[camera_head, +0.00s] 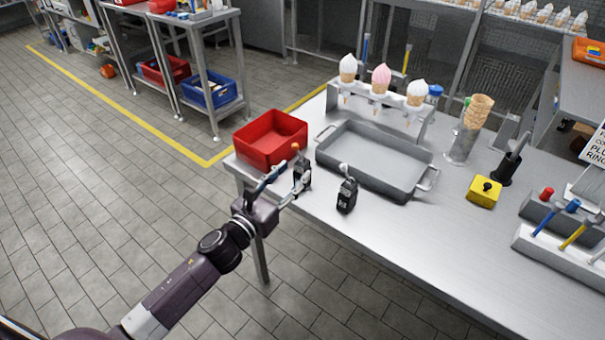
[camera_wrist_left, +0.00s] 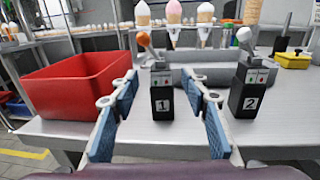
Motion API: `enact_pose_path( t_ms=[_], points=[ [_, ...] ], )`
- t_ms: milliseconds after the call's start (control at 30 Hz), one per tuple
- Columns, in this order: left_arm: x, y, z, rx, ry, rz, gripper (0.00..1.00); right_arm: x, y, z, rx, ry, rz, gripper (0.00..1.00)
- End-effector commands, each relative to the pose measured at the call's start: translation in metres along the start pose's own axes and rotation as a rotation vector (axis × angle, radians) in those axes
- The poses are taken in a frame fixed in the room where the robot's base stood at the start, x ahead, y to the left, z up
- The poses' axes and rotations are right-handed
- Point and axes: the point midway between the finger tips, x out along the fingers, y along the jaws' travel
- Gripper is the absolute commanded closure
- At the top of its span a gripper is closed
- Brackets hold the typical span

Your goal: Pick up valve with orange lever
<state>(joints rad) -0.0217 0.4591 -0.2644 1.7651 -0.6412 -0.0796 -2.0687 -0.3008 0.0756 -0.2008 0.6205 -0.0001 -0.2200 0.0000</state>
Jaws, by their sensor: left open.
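The valve with the orange lever (camera_head: 303,174) is a small black upright block on the steel table, near its front left edge. In the left wrist view this valve (camera_wrist_left: 161,100) carries the number 1, and its orange ball tip leans left. My left gripper (camera_head: 285,180) is open and empty, at the table's edge just in front of this valve. In the left wrist view the blue-padded fingers (camera_wrist_left: 162,82) point towards the valve, which shows in the gap between them. My right gripper is not in view.
A similar valve with a white lever (camera_head: 347,194), numbered 2, stands to the right. A red bin (camera_head: 270,140) is behind left, and a grey metal tray (camera_head: 375,160) behind right. Ice cream cones (camera_head: 381,80) stand in a rack at the back. A yellow box (camera_head: 484,192) sits farther right.

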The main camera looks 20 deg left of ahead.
Motion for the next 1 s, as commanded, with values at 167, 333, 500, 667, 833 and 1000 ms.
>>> enact_pose_path(
  t_ms=[167,333,500,667,833,1000],
  points=[
    [0.019,-0.001,0.003,-0.003,-0.001,0.002,0.58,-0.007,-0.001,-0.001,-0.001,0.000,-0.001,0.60],
    [0.042,-0.001,0.003,-0.004,-0.001,0.001,0.58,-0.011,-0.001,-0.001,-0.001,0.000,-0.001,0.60],
    [0.053,-0.001,0.001,-0.002,0.001,0.001,0.58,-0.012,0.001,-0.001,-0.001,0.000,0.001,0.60],
    [0.053,-0.001,0.001,-0.002,0.001,0.001,0.58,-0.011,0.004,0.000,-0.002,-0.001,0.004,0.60],
    [0.053,-0.001,0.001,-0.002,0.001,0.001,0.69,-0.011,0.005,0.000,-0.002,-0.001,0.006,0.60],
    [0.053,-0.001,0.001,-0.003,0.001,0.001,0.88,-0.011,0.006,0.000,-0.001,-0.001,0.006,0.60]
  ],
)
